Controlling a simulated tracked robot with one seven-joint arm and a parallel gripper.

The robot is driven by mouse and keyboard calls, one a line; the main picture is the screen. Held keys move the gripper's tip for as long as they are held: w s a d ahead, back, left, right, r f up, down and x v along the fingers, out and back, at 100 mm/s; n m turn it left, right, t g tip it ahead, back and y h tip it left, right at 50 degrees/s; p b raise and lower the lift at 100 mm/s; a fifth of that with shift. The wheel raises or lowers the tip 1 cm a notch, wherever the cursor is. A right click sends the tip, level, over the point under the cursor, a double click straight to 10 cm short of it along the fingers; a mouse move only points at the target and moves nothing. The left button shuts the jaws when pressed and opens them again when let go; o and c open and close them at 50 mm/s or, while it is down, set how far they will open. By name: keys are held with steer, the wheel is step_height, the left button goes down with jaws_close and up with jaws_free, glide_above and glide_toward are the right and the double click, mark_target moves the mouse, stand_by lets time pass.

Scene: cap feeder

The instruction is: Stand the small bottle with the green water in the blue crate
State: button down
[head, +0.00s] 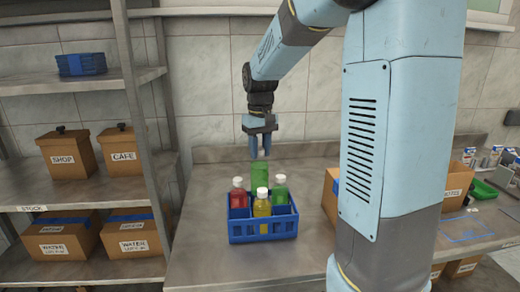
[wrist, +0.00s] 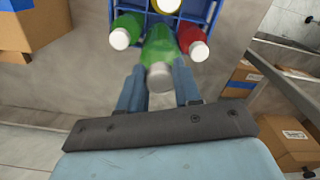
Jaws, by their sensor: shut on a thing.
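My gripper (head: 259,154) points down and is shut on a green bottle (head: 260,175). In the wrist view this bottle (wrist: 158,47) stands between my two fingers (wrist: 160,88), with its pale cap facing the camera. The blue crate (head: 263,238) is on the counter; it also shows at the top of the wrist view (wrist: 205,12). The held bottle is upright at the crate's back middle. Its lower end is hidden behind the crate's bottles, so I cannot tell whether it is inside or above the crate.
The crate holds a red bottle (head: 238,198), a yellow bottle (head: 262,208) and another green bottle (head: 280,192), all with white caps. A shelf (head: 75,190) with cardboard boxes stands left. A cardboard box (head: 330,195) is right of the crate. Counter is clear in front of the crate.

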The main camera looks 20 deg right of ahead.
mark_target(260, 176)
steer(key=shift+f, duration=0.2)
stand_by(0.5)
steer(key=shift+f, duration=1.15)
steer(key=shift+f, duration=3.3)
steer(key=c, duration=0.7)
jaws_free()
steer(key=c, duration=0.4)
